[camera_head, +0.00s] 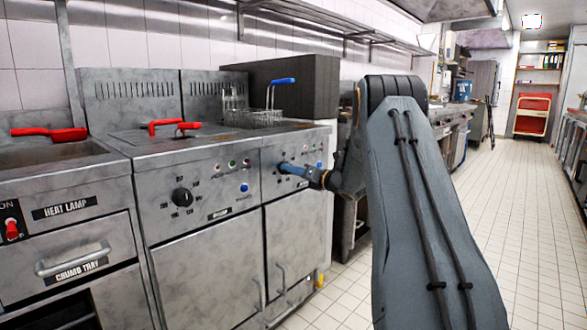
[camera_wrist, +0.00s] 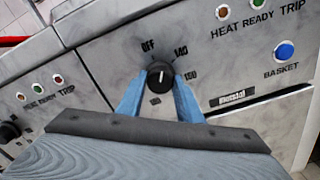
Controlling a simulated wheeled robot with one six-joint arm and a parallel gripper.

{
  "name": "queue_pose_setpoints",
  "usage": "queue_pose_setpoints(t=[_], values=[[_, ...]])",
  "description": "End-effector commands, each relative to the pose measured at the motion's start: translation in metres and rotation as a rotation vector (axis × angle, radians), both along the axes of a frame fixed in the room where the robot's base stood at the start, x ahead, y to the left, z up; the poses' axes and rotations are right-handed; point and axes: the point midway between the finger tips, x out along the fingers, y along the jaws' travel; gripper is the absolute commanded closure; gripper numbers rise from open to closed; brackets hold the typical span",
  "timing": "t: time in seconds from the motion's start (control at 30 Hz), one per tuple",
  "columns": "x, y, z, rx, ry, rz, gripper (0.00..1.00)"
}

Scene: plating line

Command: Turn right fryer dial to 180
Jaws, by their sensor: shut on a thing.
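The right fryer dial (camera_wrist: 160,76) is a round black knob with a white pointer line, in the middle of the wrist view. The line points up, roughly between the OFF and 140 marks. A mark that looks like 160 is at its right; a small mark below is hard to read. My gripper (camera_wrist: 158,92) is shut on the dial, with one blue finger on each side. In the head view my gripper (camera_head: 282,168) reaches the right fryer's panel (camera_head: 270,158) from the right and hides the dial.
The left fryer's dial (camera_head: 182,197) is black, left of my gripper. A blue basket button (camera_wrist: 284,51) and indicator lights are right of the dial. A fry basket (camera_head: 254,117) with a blue handle stands above. Tiled floor (camera_head: 510,210) is open at right.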

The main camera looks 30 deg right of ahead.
Motion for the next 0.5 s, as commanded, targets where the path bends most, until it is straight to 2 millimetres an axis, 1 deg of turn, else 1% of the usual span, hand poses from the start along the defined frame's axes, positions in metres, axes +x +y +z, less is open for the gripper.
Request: queue_pose_setpoints(t=[0.03, 0.5], values=[[0.0013, 0.0011, 0.0047, 0.039, 0.010, 0.000, 0.90], [0.0016, 0.0012, 0.0055, 0.458, 0.162, 0.002, 0.90]])
